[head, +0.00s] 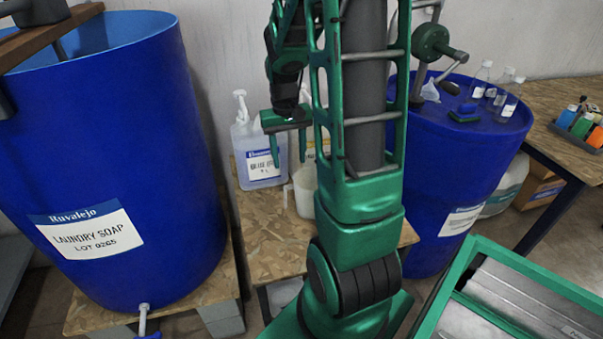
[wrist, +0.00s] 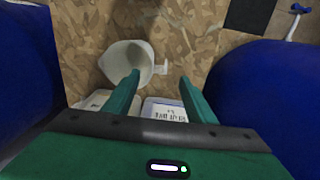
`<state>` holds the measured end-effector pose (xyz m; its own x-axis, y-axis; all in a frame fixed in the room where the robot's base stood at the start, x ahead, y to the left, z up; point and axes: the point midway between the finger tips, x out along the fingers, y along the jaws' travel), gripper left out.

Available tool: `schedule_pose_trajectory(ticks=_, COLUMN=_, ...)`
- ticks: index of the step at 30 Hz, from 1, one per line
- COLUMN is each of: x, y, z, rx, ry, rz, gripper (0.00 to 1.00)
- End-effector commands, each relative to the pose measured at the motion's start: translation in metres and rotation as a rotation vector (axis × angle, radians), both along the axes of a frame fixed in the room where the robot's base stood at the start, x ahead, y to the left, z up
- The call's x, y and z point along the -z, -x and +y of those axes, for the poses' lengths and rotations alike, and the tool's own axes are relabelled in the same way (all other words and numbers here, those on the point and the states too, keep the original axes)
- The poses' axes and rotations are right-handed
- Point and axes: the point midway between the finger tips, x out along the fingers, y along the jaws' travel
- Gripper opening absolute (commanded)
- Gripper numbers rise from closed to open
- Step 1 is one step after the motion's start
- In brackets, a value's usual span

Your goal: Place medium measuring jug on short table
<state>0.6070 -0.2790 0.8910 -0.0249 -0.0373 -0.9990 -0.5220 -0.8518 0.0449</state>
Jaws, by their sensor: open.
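A white, open-topped measuring jug (head: 304,201) stands on the low chipboard-topped table (head: 262,222) between the two blue drums. My arm hides its right side in the head view. In the wrist view the jug (wrist: 122,58) is upright and looks empty, with its handle to the right. My gripper (head: 288,150) is open above the back of the table, near a clear bottle. In the wrist view its fingers (wrist: 160,88) point toward the table. The left finger overlaps the jug's near edge in the picture; I cannot tell whether it touches. Nothing is held between the fingers.
A clear labelled bottle (head: 259,162) stands at the table's back, with another container partly hidden beside it. A large blue drum (head: 120,150) is on the left, another (head: 450,150) on the right with small bottles on top. The table's front left is bare.

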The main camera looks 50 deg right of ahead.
Motion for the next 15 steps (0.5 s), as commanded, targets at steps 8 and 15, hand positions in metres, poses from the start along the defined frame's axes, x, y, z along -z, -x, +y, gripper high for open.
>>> schedule_pose_trajectory(ticks=8, x=-0.056, y=0.072, z=0.045, rx=0.002, ry=0.011, rz=-0.006, gripper=0.51)
schedule_pose_trajectory(ticks=15, x=-0.079, y=0.14, z=0.082, rx=0.007, ry=-0.013, rz=-0.015, gripper=0.51)
